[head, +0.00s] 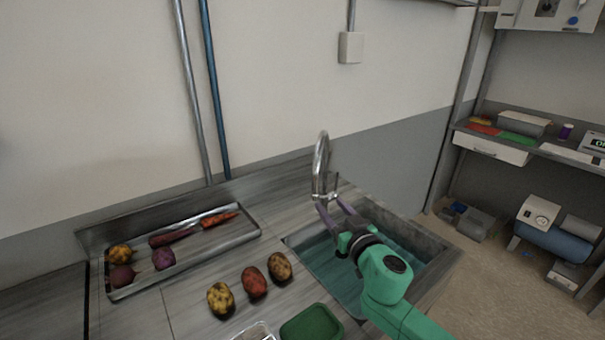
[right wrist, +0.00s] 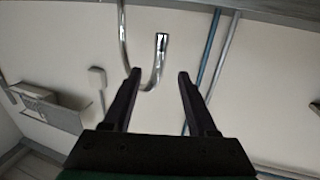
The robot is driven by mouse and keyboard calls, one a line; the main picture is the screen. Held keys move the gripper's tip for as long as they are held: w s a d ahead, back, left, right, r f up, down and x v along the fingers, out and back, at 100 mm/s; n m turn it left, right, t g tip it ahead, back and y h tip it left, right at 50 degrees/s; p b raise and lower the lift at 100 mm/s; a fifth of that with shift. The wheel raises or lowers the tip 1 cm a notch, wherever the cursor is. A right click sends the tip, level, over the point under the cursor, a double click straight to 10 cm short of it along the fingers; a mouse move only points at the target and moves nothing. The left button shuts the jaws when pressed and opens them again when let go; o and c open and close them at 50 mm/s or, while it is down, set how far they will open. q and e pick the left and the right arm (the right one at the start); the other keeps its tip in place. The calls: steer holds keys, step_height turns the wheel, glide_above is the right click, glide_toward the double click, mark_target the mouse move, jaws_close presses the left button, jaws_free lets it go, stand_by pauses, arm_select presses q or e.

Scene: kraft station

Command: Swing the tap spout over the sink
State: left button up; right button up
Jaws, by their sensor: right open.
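The chrome tap spout (head: 320,165) is a tall hooked pipe rising behind the sink near its back left corner. Its arch looks narrow from the head, and the gripper partly covers its lower part. The sink (head: 325,265) is a sunken basin with a teal interior, partly hidden by my right arm. My right gripper (head: 330,201) is open at the tap, reaching across the basin from the front right. In the right wrist view the spout (right wrist: 162,48) curves beyond and between the open fingertips (right wrist: 159,75); contact cannot be told. My left gripper is not in view.
A metal tray (head: 245,232) of vegetables lies on the counter to the left. Several potatoes (head: 254,282) and a green container (head: 312,325) sit left of and in front of the sink. The wall is close behind the tap. Shelving (head: 493,148) stands farther right.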

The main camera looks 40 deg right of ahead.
mark_target(318, 184)
steer(key=w, duration=0.1)
steer(key=w+d+r+p, duration=0.1)
steer(key=w, duration=0.3)
steer(key=shift+d+r+p, duration=0.2)
steer(key=shift+d+p, duration=0.1)
steer(key=x, duration=0.8)
steer(key=shift+f+p, duration=0.4)
steer(key=shift+p, duration=0.05)
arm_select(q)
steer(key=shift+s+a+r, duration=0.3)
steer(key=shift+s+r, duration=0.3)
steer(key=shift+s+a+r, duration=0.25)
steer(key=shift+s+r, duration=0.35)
arm_select(e)
steer(key=shift+w, duration=0.1)
jaws_close()
